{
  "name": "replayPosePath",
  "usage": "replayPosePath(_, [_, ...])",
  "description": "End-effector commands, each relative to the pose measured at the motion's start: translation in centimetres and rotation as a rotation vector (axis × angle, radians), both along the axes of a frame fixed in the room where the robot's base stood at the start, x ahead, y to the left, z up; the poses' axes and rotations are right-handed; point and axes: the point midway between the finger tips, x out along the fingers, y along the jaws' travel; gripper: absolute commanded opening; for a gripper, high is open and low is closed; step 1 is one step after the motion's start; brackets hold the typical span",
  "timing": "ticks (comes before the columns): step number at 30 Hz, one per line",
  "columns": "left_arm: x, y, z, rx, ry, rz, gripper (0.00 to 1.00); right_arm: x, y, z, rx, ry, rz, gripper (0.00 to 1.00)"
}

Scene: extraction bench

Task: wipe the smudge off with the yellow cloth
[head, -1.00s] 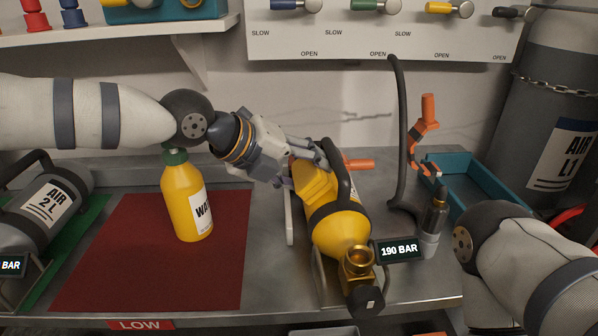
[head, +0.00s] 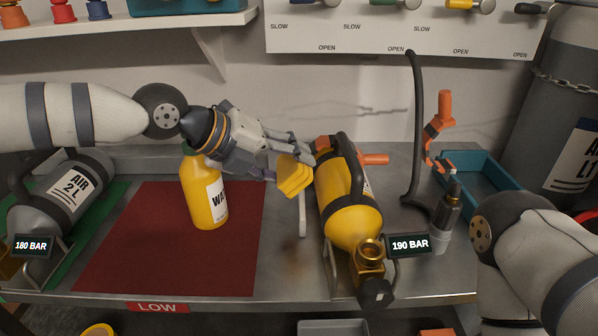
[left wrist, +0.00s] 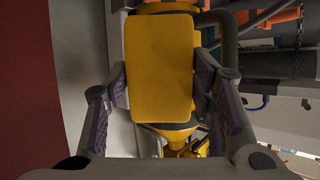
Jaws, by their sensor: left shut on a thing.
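The yellow cloth (head: 295,176) is a folded pad held in my left gripper (head: 290,160), which is shut on it. The cloth is above the bench, just left of the yellow cylinder (head: 352,222). In the left wrist view the cloth (left wrist: 160,68) sits between the two fingers (left wrist: 162,92) and covers part of the cylinder behind it. A faint brown smudge (head: 294,254) shows on the steel bench, between the red mat and the cylinder, lower in the picture than the cloth. My right arm shows at the right; its gripper is out of view.
A yellow bottle (head: 207,205) stands on the red mat (head: 130,245), close below my left wrist. The cylinder lies in a stand beside a 190 BAR display (head: 409,244). A grey cylinder (head: 65,195) is at the left, a teal tray (head: 482,185) at the right.

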Motion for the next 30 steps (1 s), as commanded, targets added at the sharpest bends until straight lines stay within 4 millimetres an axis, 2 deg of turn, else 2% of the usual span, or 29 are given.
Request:
replayPosePath(1, [0.0, 0.5, 0.8, -0.002, -0.003, 0.003, 0.19, 0.2, 0.0, 0.2, 0.0, -0.007, 0.0, 0.4])
replayPosePath(4, [-0.1, 1.1, 1.3, -0.001, -0.002, 0.001, 0.19, 0.3, 0.0, 0.3, 0.0, -0.011, 0.0, 0.4])
replayPosePath(16, [-0.1, 1.5, 1.6, -0.001, -0.002, 0.001, 0.19, 0.4, 0.0, 0.4, 0.0, -0.013, 0.0, 0.4])
replayPosePath(24, [-0.3, 3.3, 3.6, -0.002, -0.003, 0.002, 0.19, 1.0, 0.0, 1.0, 0.0, -0.035, 0.0, 0.4])
replayPosePath(30, [-0.3, 3.4, 3.4, 0.0, 0.001, 0.001, 0.19, 0.9, 0.0, 0.9, 0.0, -0.032, 0.0, 0.4])
